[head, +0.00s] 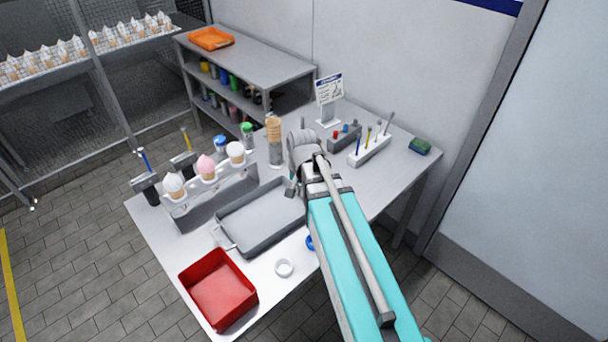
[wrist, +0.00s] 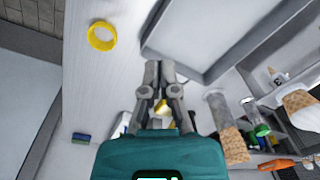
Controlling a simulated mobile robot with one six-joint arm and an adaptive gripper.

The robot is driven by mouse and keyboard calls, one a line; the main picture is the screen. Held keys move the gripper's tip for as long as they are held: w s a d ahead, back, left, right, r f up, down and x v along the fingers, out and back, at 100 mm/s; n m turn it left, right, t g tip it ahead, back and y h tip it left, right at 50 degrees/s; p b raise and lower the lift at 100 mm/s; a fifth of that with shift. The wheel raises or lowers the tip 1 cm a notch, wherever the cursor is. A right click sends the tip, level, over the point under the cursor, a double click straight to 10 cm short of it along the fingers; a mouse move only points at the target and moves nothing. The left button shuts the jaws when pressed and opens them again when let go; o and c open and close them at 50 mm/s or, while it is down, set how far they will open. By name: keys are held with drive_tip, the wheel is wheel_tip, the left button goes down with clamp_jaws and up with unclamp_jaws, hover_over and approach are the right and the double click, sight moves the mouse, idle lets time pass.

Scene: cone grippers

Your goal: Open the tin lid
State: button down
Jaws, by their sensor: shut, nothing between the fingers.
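I cannot make out a tin with a lid for certain in either view; part of the table is hidden behind my arm. A small jar with a blue lid (head: 220,145) and one with a green lid (head: 247,130) stand at the back of the table. My gripper (head: 291,190) is above the table at the right end of the grey tray (head: 230,243). In the wrist view my gripper (wrist: 160,65) has its fingers together and empty.
A cone rack (head: 212,205) stands behind the tray. A yellow ring (wrist: 101,36) lies on bare table. A pen holder (head: 370,150) and green sponge (head: 420,146) are at the right.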

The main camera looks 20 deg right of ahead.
drive_tip(key=s+a+n, duration=0.2)
drive_tip(key=s+n, duration=0.4)
drive_tip(key=shift+s+a+n+g+h, duration=0.3)
drive_tip(key=shift+s, duration=0.05)
